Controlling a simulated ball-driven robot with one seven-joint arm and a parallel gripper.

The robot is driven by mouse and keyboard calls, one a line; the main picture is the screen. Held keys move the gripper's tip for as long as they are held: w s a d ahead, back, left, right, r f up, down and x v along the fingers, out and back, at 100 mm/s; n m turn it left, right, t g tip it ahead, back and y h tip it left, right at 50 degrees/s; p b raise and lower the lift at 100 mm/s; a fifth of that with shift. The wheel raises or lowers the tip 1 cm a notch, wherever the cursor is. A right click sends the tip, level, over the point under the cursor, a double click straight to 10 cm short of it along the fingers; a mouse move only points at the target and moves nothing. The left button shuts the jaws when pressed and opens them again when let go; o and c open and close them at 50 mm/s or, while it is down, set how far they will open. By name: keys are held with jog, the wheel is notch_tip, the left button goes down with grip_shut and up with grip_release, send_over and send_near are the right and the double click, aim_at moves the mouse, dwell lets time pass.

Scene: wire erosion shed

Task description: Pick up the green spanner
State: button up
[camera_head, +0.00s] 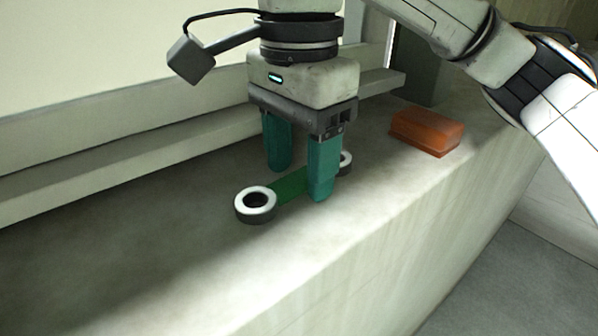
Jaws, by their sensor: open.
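The green spanner (289,187) lies on the pale ledge in the head view. It has a flat green handle with a pale ring at each end. The near-left ring (256,203) shows fully; the far-right ring is partly hidden behind a finger. My gripper (299,184) points down over the spanner with its two teal fingers apart. One finger is on the far side of the handle and the other on the near side, covering part of it. I cannot tell whether either finger touches the handle.
An orange-brown block (427,132) lies on the ledge (150,250) to the right of my gripper. A raised sill and pale panel run along the back. The ledge drops off at its front right edge. Its left part is clear.

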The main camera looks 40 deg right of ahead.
jog(key=shift+f, duration=0.2)
grip_shut()
dwell(0.4)
